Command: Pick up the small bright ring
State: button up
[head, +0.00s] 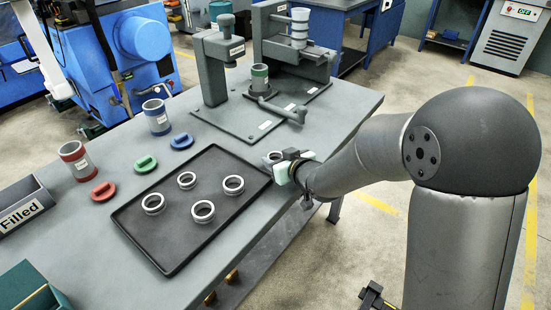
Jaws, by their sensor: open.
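Several bright metal rings lie on a black tray. One ring (186,180) is at the tray's far middle, another (233,184) to its right, one (153,203) at the left and one (203,211) nearer the front. Which ring is smallest is hard to tell. My gripper (286,172) is beside that corner ring, at the table's right edge. It is open; its fingers are small and partly hidden, and I see nothing held.
The black tray (158,256) has a low rim. Red-banded (78,161) and blue-banded (156,117) cups and coloured lids stand left. A "Filled" bin (22,212) is at far left.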

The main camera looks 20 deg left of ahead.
jog(key=shift+w+a+f, duration=0.25)
jog(key=shift+w+a, duration=0.15)
jog(key=c, duration=0.8)
jog(key=shift+c, duration=0.2)
jog(key=shift+r, duration=0.2)
